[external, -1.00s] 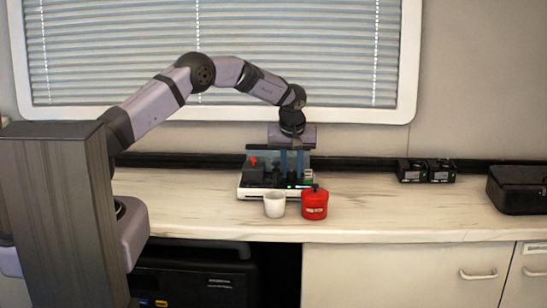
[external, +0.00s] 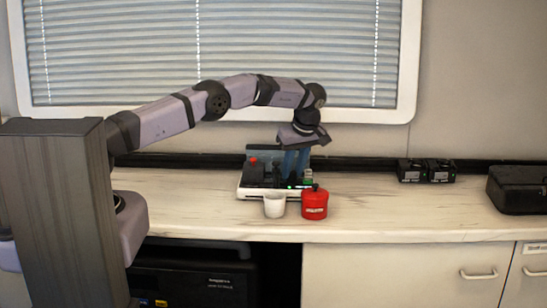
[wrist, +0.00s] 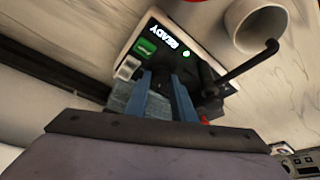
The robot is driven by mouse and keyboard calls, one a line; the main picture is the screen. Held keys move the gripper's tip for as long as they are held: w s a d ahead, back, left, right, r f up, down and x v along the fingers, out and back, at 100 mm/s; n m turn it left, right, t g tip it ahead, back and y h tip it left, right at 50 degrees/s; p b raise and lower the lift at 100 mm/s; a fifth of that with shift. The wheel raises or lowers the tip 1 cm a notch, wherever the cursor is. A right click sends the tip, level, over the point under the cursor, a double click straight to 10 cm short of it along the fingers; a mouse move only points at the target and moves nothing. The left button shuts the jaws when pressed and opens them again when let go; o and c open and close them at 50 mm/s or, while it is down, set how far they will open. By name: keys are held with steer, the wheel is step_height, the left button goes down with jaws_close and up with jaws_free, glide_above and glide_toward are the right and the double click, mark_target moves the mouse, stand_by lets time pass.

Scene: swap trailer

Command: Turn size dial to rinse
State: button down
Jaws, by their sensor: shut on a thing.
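A small white-and-dark machine (external: 243,193) stands on the counter, with a red knob (external: 252,161) at its upper left. My gripper (external: 290,177) reaches down to its front right from above, tilted. In the wrist view, the blue fingers (wrist: 163,78) close on a dark dial (wrist: 176,66) on the machine, largely hidden by the fingers. The dial's markings and setting cannot be read. The machine's panel shows a lit READY display (wrist: 165,36), a green light (wrist: 186,53) and a green button (wrist: 145,46).
A white cup (external: 274,206) and a red canister (external: 315,205) stand close in front of the machine. A black lever (wrist: 252,62) sticks out beside the fingers. The counter between is clear.

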stand_by(0.3)
steer(key=c, duration=1.5)
jaws_free()
steer(key=shift+r, duration=0.1)
steer(key=shift+b+v, duration=0.4)
steer(key=shift+v, duration=3.2)
steer(key=shift+d, duration=0.1)
